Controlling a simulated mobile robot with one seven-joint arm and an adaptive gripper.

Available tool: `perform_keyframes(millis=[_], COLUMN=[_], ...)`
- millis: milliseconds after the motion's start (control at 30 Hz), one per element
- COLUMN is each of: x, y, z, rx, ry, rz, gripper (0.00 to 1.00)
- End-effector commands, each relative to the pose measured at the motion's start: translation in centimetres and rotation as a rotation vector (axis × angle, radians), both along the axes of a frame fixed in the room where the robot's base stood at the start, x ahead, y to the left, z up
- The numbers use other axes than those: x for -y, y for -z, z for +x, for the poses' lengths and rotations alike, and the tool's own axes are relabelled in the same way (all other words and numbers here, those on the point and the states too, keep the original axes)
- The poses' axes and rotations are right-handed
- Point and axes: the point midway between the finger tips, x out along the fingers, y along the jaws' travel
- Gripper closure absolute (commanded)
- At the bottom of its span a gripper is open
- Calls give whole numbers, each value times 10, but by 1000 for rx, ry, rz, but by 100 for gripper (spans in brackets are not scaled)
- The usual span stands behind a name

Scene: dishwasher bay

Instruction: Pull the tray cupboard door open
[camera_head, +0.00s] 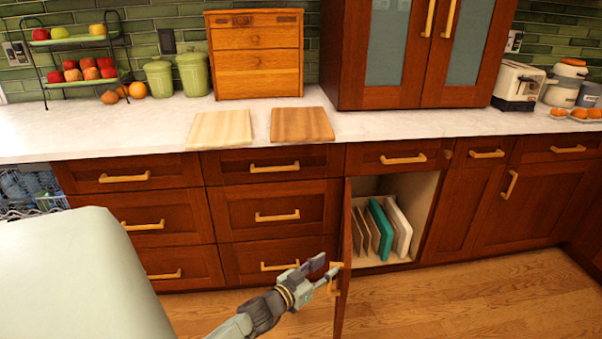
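The tray cupboard door (346,250) stands swung well out from the cabinet front, seen nearly edge-on. Behind it the tray cupboard (419,195) is exposed, with several upright boards or trays inside, one of them teal (381,230). The door's brass handle (334,281) is on the door's left face, near its outer edge. My gripper (328,268) is at this handle, left of the door, with its fingers by the handle. The fingers look apart, but I cannot tell whether they close on the handle.
Drawers with brass handles (277,216) lie left of the cupboard. Closed cabinet doors (528,208) are on the right. The wooden floor (480,300) is clear at the front right. A dishwasher rack (30,192) shows at the far left. Two boards (301,124) lie on the counter.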

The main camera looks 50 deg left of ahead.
Motion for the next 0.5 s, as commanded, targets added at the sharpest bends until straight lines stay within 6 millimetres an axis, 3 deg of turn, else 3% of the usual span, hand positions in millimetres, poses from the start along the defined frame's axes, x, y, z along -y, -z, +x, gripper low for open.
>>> perform_keyframes(millis=[500], x=[-28], y=[6], z=[-33], rx=[-13], ry=[-12], rz=[0], gripper=[67])
